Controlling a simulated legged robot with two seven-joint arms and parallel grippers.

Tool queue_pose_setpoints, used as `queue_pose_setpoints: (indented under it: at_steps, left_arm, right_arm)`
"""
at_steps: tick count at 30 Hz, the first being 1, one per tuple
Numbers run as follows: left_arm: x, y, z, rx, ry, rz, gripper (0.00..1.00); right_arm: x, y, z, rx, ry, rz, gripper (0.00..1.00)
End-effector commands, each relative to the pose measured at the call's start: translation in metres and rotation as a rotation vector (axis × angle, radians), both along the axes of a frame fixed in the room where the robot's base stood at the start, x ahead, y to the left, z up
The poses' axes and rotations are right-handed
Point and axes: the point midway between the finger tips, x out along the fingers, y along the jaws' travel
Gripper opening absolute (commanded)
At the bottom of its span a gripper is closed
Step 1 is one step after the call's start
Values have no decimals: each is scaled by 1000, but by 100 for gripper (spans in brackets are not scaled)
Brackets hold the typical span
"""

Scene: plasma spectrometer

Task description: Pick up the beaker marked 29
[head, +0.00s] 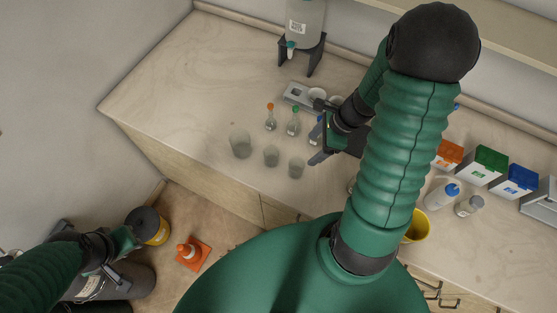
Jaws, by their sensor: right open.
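Three small clear beakers stand in a slanting row on the bench: a larger one (240,146) at the left, a middle one (271,157) and a right one (296,169). I cannot read a number on any of them, so I cannot tell which is marked 29. My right gripper (319,133) is open, just right of the beakers, with its fingers pointing left. It is apart from the beakers, and the right one is nearest. My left gripper (122,246) is low at the lower left, over the floor and away from the bench; its jaws are unclear.
Flasks with an orange stopper (270,118) and a green stopper (293,123) stand behind the beakers. A dispenser bottle (304,22) on a black stand is at the back. Coloured boxes (485,165) and bottles (441,196) stand right. The bench's left is clear.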

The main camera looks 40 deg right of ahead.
Motion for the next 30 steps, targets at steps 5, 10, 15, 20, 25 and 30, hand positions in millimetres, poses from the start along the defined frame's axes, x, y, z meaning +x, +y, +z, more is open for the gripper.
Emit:
queue_pose_setpoints:
  at_steps: [5, 10, 15, 20, 25, 30]
  left_arm:
    - [0, 0, -5, 0, 0, -1, 25]
    - [0, 0, -15, 0, 0, 0, 25]
    - [0, 0, -23, 0, 0, 0, 25]
    - [0, 0, -26, 0, 0, 0, 25]
    - [0, 0, -31, 0, 0, 0, 25]
    - [0, 0, -35, 0, 0, 0, 25]
  right_arm:
    - [3, 9, -21, 7, 4, -12, 73]
    - [14, 24, -63, 6, 5, -11, 73]
    - [25, 35, -99, 3, 4, -9, 73]
    - [29, 38, -113, 2, 4, -10, 73]
    - [31, 42, -144, 6, 4, -14, 73]
    - [36, 47, -159, 1, 3, -9, 73]
